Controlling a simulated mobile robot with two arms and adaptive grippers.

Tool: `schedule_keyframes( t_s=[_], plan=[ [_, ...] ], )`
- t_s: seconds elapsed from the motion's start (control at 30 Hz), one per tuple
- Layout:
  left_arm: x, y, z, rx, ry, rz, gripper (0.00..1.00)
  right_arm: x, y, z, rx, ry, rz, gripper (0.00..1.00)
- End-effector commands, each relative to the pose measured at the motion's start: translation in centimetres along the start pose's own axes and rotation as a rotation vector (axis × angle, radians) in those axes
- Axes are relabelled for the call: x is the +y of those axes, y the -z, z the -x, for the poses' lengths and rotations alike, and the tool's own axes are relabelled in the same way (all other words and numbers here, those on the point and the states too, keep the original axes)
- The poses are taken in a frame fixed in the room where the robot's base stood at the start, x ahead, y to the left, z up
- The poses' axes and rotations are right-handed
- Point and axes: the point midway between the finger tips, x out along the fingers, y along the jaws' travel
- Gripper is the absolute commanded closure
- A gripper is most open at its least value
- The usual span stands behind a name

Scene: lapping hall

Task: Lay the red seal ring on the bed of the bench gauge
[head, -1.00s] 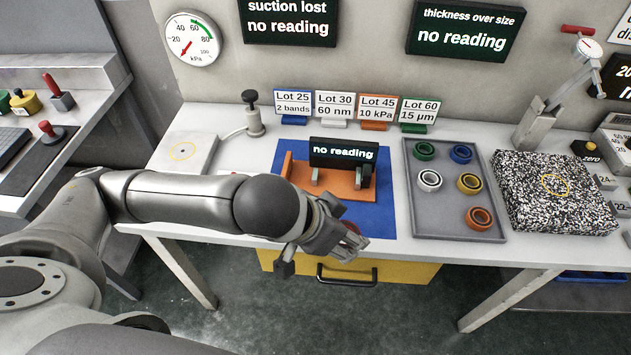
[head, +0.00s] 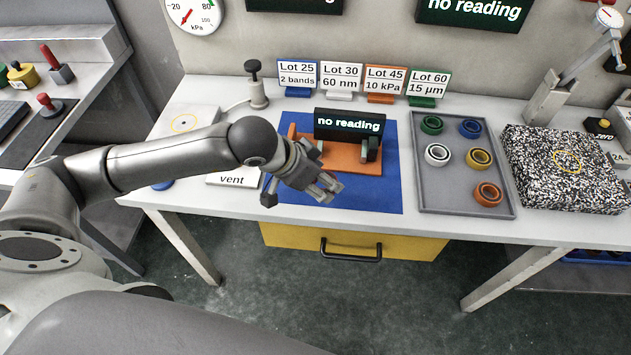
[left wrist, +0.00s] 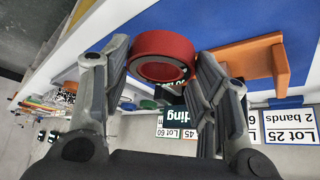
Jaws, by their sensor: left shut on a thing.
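The red seal ring (left wrist: 165,43) is between the fingers of my left gripper (left wrist: 160,65) in the left wrist view, gripped across its sides. In the head view my left gripper (head: 328,188) is over the front left of the blue mat, and I cannot make out the ring there. The bench gauge has an orange bed (head: 345,159) with a black "no reading" display (head: 349,123) above it. The gripper is just in front of the bed and hides part of its front left. The bed also shows in the left wrist view (left wrist: 245,62), apart from the ring. My right gripper is not in view.
The gauge stands on a blue mat (head: 388,195). To its right, a grey tray (head: 459,196) holds several coloured rings, beside a speckled block (head: 560,190). Lot cards stand behind. A vent plate (head: 232,180) lies left of the mat. The mat's front right is clear.

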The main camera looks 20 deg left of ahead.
Motion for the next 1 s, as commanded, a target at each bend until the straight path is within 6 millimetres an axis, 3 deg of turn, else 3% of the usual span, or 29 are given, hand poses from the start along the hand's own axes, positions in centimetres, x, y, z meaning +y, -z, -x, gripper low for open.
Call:
schedule_keyframes(
  t_s=[0.37,0.53,0.97,1.0],
  plan=[
    [-2.4,-1.1,-2.7,0.0,0.002,0.001,0.75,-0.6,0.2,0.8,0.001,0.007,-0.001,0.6],
    [-2.2,-2.5,-4.8,0.0,-0.001,0.001,0.75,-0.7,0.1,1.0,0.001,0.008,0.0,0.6],
    [-2.3,-2.8,-5.5,0.003,0.002,-0.002,0.75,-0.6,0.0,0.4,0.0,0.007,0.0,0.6],
    [-2.3,-2.8,-5.5,0.002,0.002,-0.001,0.44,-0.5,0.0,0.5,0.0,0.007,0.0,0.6]
  ],
)
